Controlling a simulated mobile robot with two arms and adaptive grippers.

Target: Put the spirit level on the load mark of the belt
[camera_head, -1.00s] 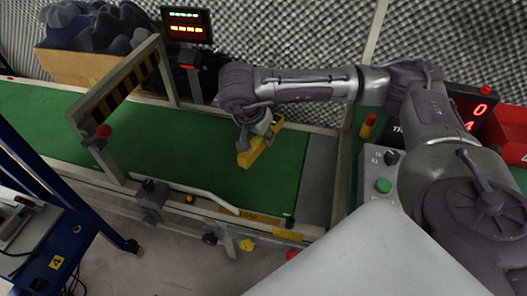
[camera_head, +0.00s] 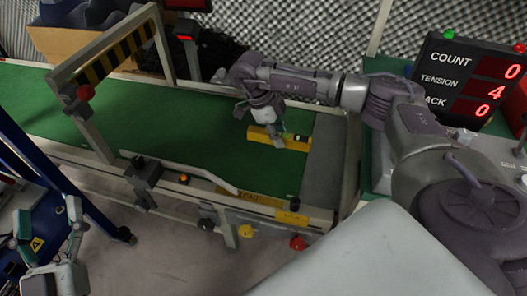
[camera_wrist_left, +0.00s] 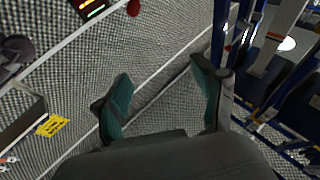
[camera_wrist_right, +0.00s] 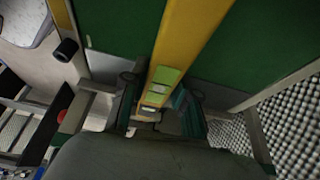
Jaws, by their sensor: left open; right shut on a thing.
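The spirit level (camera_head: 295,143) is a yellow bar over the green belt (camera_head: 205,135), close to the belt's right end. I cannot tell whether the bar touches the belt. A yellow label (camera_head: 250,198), apparently reading LOAD, is on the near rail; I cannot make out a mark on the belt surface. My left gripper (camera_head: 48,228) is open and empty at lower left, away from the belt.
A striped gate (camera_head: 115,55) spans the belt to the left. A grey end plate (camera_head: 325,160) closes the belt's right end. A counter display (camera_head: 470,80) stands at right. Red (camera_head: 297,243) and yellow knobs line the near rail. A blue frame (camera_head: 50,170) stands at left.

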